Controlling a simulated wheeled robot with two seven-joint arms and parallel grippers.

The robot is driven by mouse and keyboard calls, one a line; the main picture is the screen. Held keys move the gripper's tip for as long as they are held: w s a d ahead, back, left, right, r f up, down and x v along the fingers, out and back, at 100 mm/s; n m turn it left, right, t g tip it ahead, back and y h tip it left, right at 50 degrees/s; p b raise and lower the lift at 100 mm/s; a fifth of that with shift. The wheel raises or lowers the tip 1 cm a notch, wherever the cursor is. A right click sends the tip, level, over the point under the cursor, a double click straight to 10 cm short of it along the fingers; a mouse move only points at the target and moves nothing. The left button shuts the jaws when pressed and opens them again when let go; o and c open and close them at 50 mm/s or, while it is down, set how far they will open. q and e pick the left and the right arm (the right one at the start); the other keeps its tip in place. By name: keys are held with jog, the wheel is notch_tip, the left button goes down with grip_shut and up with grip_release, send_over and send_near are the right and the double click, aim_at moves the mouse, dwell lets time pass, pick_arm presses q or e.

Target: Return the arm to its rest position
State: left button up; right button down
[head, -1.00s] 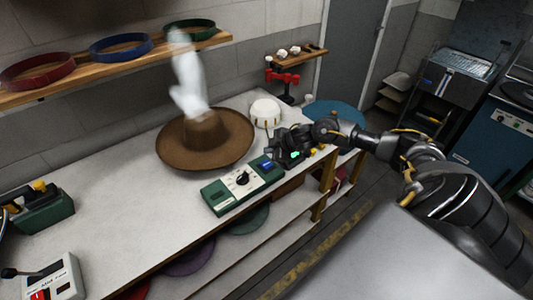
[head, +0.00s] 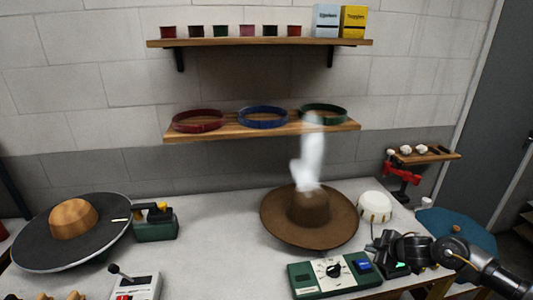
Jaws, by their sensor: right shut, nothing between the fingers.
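My right gripper (head: 378,246) is shut and empty. It hovers at the lower right, above the right end of a green and white control box (head: 333,271) with a black dial and a blue display. My right arm (head: 480,262) comes in from the right edge. A brown wide-brimmed hat (head: 285,212) sits on the workbench just left of the gripper, with white steam rising from its crown. My left gripper is not in view.
A white round device (head: 374,207) and a blue disc (head: 456,230) lie behind my right arm. Shelves with hat bands (head: 262,117) hang on the wall. The bench middle (head: 220,245) is clear.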

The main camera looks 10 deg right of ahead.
jog(key=shift+y, duration=0.3)
jog(key=s+a+f, duration=0.1)
jog(key=a, duration=0.3)
jog(key=s+a+f, duration=0.2)
jog(key=a, duration=0.1)
jog(key=s+a+f, duration=0.1)
jog(key=a+f, duration=0.1)
jog(key=a, duration=0.2)
jog(key=shift+s+a, duration=0.3)
jog(key=shift+s, duration=0.05)
jog(key=s+a+f+m, duration=0.2)
jog(key=s+a+m, duration=0.1)
jog(key=s+a, duration=0.45)
jog(key=s+a+m+g+h, duration=0.2)
jog(key=s+m+g, duration=0.4)
jog(key=s, duration=1.7)
notch_tip(320, 180, down, 32)
jog(key=b, duration=0.6)
jog(key=s+d+f+g+b, duration=0.2)
jog(key=s+f+b, duration=0.2)
jog(key=s+f, duration=1.2)
notch_tip(320, 180, down, 3)
jog(key=shift+s+d, duration=0.35)
jog(key=shift+s, duration=0.05)
